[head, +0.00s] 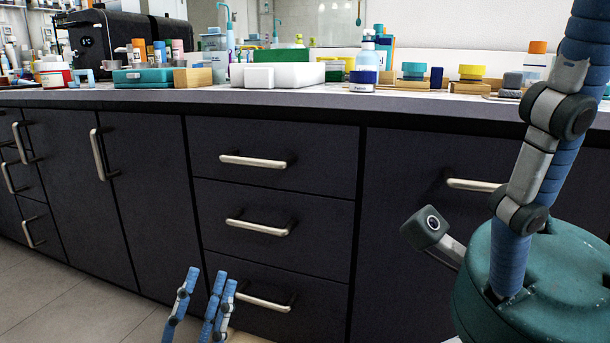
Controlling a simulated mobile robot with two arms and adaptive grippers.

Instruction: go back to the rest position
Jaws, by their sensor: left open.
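My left gripper (209,276) shows at the bottom of the head view, left of the middle. Its blue, grey-jointed fingers point up and stand apart, with nothing between them. They are in front of the dark drawer fronts, below the countertop. My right gripper (512,205) is large and close at the right edge. Its teal body and a long blue finger with grey joints show, and a shorter grey part reaches out to the left. The finger's upper end is cut off by the frame, so its opening cannot be judged.
The dark vanity (278,210) has several drawers and doors with metal bar handles. Its countertop (420,100) is crowded with bottles, a white block (294,75), a teal box (143,77) and a black machine (110,38). Bare tiled floor (60,300) lies at the lower left.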

